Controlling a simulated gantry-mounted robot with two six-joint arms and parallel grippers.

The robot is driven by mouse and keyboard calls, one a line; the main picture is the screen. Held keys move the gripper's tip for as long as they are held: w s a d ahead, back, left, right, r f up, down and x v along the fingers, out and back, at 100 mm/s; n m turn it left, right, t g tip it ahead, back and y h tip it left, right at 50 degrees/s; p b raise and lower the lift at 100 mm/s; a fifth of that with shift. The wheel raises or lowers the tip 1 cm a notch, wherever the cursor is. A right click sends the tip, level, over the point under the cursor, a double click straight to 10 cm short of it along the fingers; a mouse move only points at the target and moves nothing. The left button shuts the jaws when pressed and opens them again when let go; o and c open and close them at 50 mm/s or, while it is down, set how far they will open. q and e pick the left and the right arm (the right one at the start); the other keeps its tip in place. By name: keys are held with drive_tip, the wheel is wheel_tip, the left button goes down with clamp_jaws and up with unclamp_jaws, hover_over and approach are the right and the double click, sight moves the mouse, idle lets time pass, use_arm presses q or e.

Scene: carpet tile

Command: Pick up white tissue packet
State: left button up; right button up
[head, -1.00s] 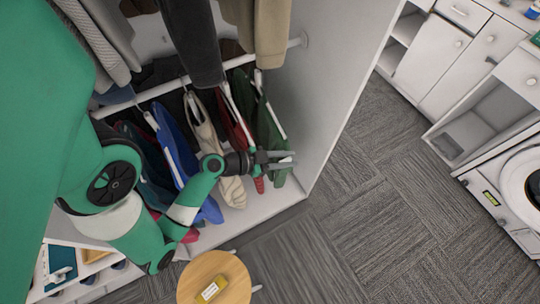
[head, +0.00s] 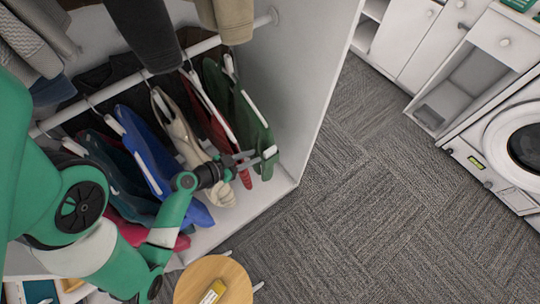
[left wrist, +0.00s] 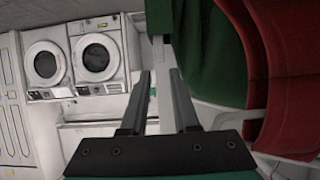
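I cannot make out a white tissue packet in either view. A small yellow pack with a pale label (head: 212,292) lies on a round wooden stool (head: 238,283) at the bottom of the head view. My left gripper (head: 257,157) is in front of the hanging clothes in the wardrobe, beside the green garment. In the left wrist view its two fingers (left wrist: 160,76) stand apart with nothing between them. My right gripper is in neither view.
The white wardrobe (head: 318,75) holds hanging clothes, including a green garment (head: 255,135) and a blue one (head: 148,150). White cabinets (head: 400,45) and a washing machine (head: 505,150) stand at the right. The grey carpet (head: 365,190) between is clear.

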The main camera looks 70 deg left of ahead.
sight(268, 151)
use_arm(q)
drive_tip(key=x, duration=0.9)
drive_tip(key=shift+b, duration=0.3)
clamp_jaws()
